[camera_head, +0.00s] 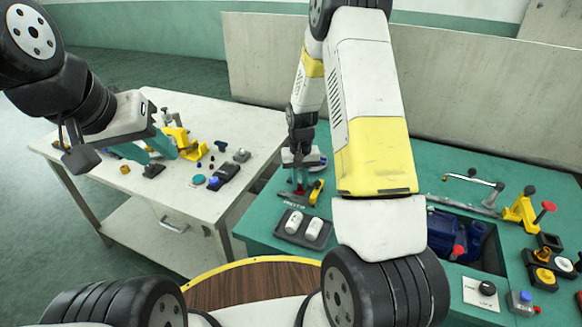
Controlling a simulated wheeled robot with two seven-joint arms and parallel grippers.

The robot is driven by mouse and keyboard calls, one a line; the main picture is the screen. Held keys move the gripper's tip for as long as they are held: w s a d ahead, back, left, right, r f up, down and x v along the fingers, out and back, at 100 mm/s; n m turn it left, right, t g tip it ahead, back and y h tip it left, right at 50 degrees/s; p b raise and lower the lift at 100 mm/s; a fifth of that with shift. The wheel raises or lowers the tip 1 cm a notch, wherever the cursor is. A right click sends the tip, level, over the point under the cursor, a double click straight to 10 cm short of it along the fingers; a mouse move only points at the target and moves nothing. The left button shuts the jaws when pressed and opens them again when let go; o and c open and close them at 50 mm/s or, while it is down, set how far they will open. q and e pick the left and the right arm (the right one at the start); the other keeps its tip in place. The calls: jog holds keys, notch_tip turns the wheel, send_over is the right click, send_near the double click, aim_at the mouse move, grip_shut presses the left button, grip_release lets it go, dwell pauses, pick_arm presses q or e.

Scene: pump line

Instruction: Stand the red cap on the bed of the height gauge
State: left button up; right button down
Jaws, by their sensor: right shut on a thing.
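My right gripper (299,187) is low over the left part of the green bench, its teal fingers shut on a small red thing that looks like the red cap (300,191). The fingers hide most of it. Just right of it is a yellow and dark device (316,192), which may be the height gauge; its bed is not clear at this size. I cannot tell whether the red thing touches anything below. My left gripper (164,164) is over the white table, its teal fingers apart, with nothing seen between them.
A dark tray with two white cylinders (304,227) lies in front of the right gripper. A blue pump (455,232) sits in the bench recess.

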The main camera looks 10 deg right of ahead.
jog(key=c, duration=0.9)
grip_release()
jog(key=shift+o, duration=0.2)
jog(key=shift+o, duration=0.7)
jog(key=shift+r, duration=3.5)
